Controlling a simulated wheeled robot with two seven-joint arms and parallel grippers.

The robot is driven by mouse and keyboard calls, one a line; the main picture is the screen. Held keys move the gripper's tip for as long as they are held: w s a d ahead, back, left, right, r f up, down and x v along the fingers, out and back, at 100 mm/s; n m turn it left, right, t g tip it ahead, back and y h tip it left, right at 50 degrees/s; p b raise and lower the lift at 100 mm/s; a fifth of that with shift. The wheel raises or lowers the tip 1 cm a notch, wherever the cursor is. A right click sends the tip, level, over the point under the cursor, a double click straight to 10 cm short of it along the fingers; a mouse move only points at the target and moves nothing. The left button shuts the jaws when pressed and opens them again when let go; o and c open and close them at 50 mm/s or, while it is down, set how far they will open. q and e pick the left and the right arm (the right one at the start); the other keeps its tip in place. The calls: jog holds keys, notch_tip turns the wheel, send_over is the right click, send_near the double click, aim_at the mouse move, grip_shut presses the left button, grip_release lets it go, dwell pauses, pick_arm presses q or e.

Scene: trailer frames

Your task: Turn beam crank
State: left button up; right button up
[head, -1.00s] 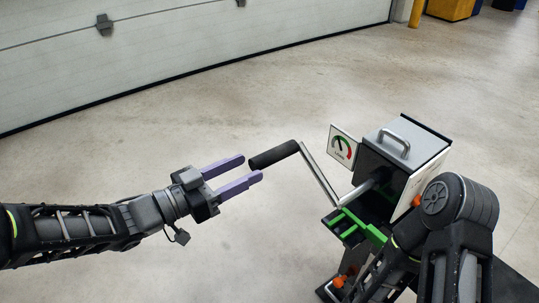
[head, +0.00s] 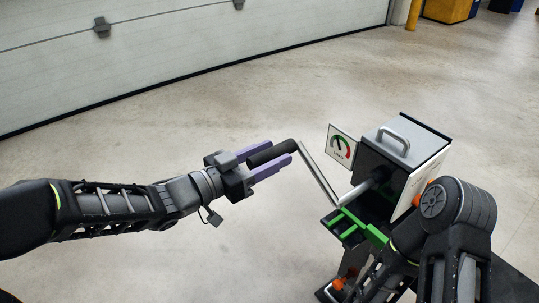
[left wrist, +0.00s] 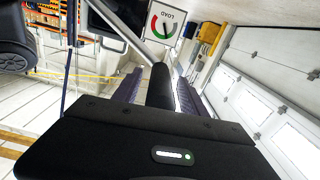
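The crank's black handle (head: 273,152) sticks out to the left from a bare metal crank arm (head: 319,174), whose shaft enters the front of a box (head: 407,160) with a load gauge (head: 341,147). My left gripper (head: 280,151) is open, its purple fingers on either side of the handle. In the left wrist view the handle (left wrist: 160,86) lies lengthwise between the fingers, with a gap on both sides; the gauge (left wrist: 166,24) shows beyond it. My right arm stands in front of the box's right part; I cannot make out its gripper.
Green brackets (head: 376,235) and an orange knob (head: 338,283) are below the box. A white sectional door (head: 130,60) runs along the back left. Open concrete floor (head: 180,130) surrounds the crank's left side. Yellow and blue bins stand far back right.

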pick_arm(q)
grip_shut()
dwell(0.3)
dwell(0.9)
